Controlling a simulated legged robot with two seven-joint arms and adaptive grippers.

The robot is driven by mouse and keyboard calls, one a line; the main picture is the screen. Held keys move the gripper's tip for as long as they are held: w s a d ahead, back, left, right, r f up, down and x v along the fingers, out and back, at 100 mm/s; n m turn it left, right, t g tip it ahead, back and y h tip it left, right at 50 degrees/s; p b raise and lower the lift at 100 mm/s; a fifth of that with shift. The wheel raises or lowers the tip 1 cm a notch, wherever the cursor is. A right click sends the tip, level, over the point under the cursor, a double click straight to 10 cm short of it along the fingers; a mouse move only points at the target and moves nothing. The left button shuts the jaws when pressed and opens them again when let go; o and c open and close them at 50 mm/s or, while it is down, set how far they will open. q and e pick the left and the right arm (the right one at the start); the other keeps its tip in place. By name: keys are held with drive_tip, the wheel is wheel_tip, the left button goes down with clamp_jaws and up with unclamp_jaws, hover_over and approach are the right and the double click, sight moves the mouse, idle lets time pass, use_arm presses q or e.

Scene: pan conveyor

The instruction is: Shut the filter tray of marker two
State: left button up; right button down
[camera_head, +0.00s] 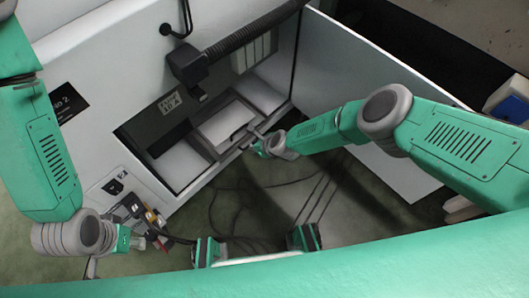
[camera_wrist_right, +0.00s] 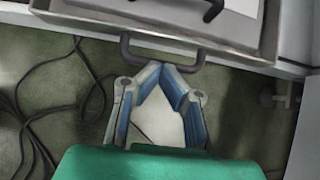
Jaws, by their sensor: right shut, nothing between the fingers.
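A grey filter tray (camera_head: 212,148) sticks out of a dark opening in the white cabinet, with a pale flat piece on it. No marker number is readable on it. In the right wrist view the tray's front (camera_wrist_right: 88,22) spans the top, with a dark bar handle (camera_wrist_right: 165,66) on it. My right gripper (camera_head: 259,149) is at the tray's front right. In the wrist view its blue-padded fingertips (camera_wrist_right: 165,68) meet right at the handle, shut and empty; contact is unclear. My left gripper (camera_head: 137,242) is low at the left, away from the tray; its fingers are too small to judge.
A white panel (camera_head: 375,130) stands at the right, behind my right arm. Dark cables (camera_head: 235,200) lie on the green floor. Small connectors (camera_head: 133,207) sit near my left gripper.

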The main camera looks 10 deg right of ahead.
drive_tip(key=shift+w+a+f, duration=0.1)
drive_tip(key=shift+w+a, duration=0.85)
drive_tip(key=shift+w, duration=0.15)
